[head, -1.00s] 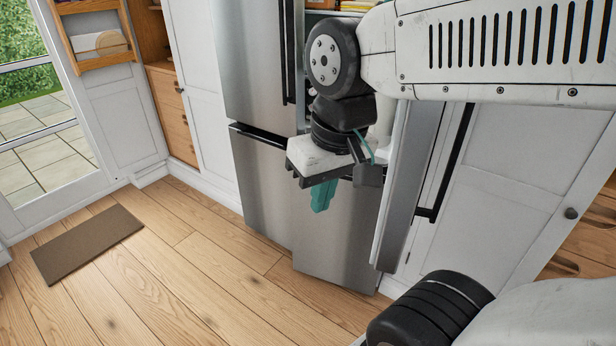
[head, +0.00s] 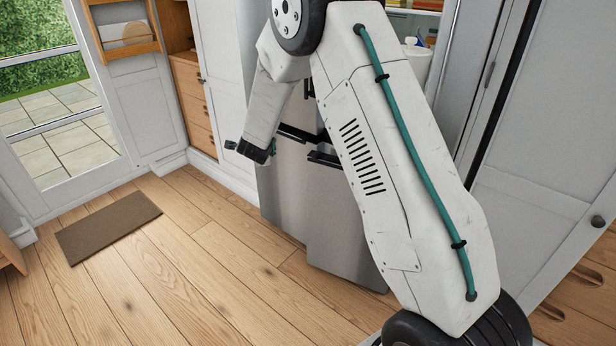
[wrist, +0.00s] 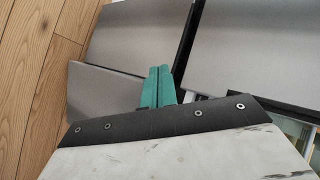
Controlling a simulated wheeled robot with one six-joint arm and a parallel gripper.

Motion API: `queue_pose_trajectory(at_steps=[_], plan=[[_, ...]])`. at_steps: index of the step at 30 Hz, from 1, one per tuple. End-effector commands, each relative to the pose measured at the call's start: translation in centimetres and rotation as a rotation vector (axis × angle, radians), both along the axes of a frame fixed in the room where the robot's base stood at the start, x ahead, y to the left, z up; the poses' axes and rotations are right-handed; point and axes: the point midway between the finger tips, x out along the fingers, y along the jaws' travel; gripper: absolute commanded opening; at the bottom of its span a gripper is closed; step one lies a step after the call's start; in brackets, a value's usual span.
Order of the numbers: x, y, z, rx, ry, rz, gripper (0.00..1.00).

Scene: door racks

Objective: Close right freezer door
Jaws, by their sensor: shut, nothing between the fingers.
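The steel fridge-freezer stands behind my arm. A tall right-hand door (head: 478,85), with a long black handle, stands swung open; my arm hides much of it. Below, a right steel front (head: 340,235) stands forward of the left steel front (head: 283,190). My gripper (head: 232,146) is in front of the left side of the fridge, apart from the open door. In the wrist view, its teal fingers (wrist: 158,88) are shut and empty, with steel panels (wrist: 255,45) behind them.
Shelves holding a white container (head: 415,65) show behind the arm. A brown mat (head: 108,225) lies on the wooden floor near the glass door (head: 60,110). White cabinets (head: 550,150) stand at the right. The floor in front of the fridge is clear.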

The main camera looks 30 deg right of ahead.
Motion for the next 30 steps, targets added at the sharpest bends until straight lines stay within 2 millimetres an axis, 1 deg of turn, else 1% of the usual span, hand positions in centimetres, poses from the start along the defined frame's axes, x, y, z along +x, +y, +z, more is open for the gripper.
queue_pose_trajectory(at_steps=[1, 3, 4, 6, 9, 12, 16, 20, 23, 30], plan=[[0.5, -1.2, -3.3, 0.001, -0.022, -0.089, 0.00], [0.7, -2.9, -6.7, -0.002, -0.070, -0.213, 0.00], [0.6, -3.6, -8.1, -0.009, -0.092, -0.262, 0.00], [0.1, -5.1, -11.0, -0.025, -0.137, -0.367, 0.00], [-0.9, -6.7, -14.3, -0.054, -0.193, -0.484, 0.00], [-2.0, -7.8, -16.5, -0.078, -0.235, -0.560, 0.00], [-2.7, -8.5, -17.9, -0.098, -0.263, -0.609, 0.00], [-2.4, -9.5, -18.3, -0.103, -0.271, -0.622, 0.00], [-1.6, -10.8, -18.8, -0.102, -0.271, -0.621, 0.00], [1.0, -14.9, -20.4, -0.103, -0.269, -0.619, 0.00]])
